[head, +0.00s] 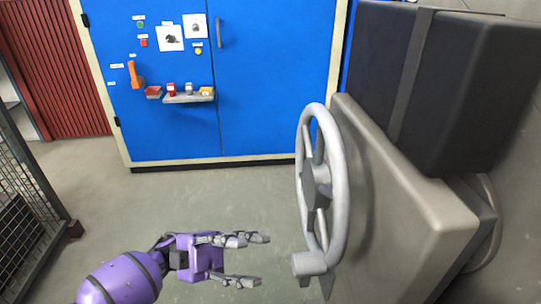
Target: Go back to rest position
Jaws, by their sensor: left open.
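My left arm comes in from the bottom left with purple links. Its gripper (256,260) is open and empty, with its grey fingers pointing right over the floor. It is apart from the grey handwheel (341,190), whose rim stands to the right of the fingertips. My right gripper is not in view.
The handwheel sits on a grey machine body (400,205) with a black box (470,90) above. A blue cabinet (275,90) stands at the back, with a small shelf (189,98) and an orange handle (134,74). A mesh cage (25,190) is at left. Floor between is clear.

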